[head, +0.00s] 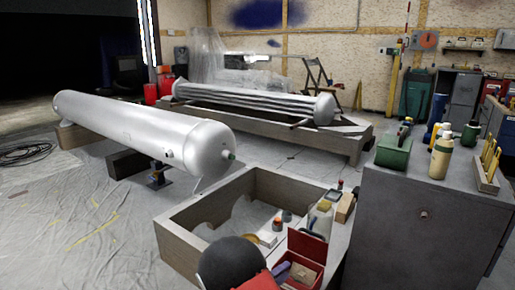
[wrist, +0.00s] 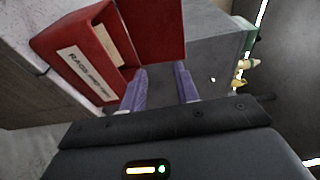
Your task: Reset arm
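My gripper (wrist: 160,82) shows in the wrist view with its two purple fingers apart and nothing between them. Beyond its fingertips are the open red lid and the red box (wrist: 88,60), which carries a white label reading "RAGS". The grey side of a cabinet (wrist: 213,52) is behind the fingers. In the head view, a dark rounded part of my arm is at the bottom centre, in front of the red box (head: 306,272). A small purple shape shows there by the box; I cannot tell whether it is a finger.
A wooden crate (head: 182,247) with small items stands beside the red box. The grey cabinet (head: 425,225) at right bears bottles and a green box (head: 394,152). A large white tank (head: 140,130) lies on blocks. The sheeted floor (head: 70,225) at left is mostly clear.

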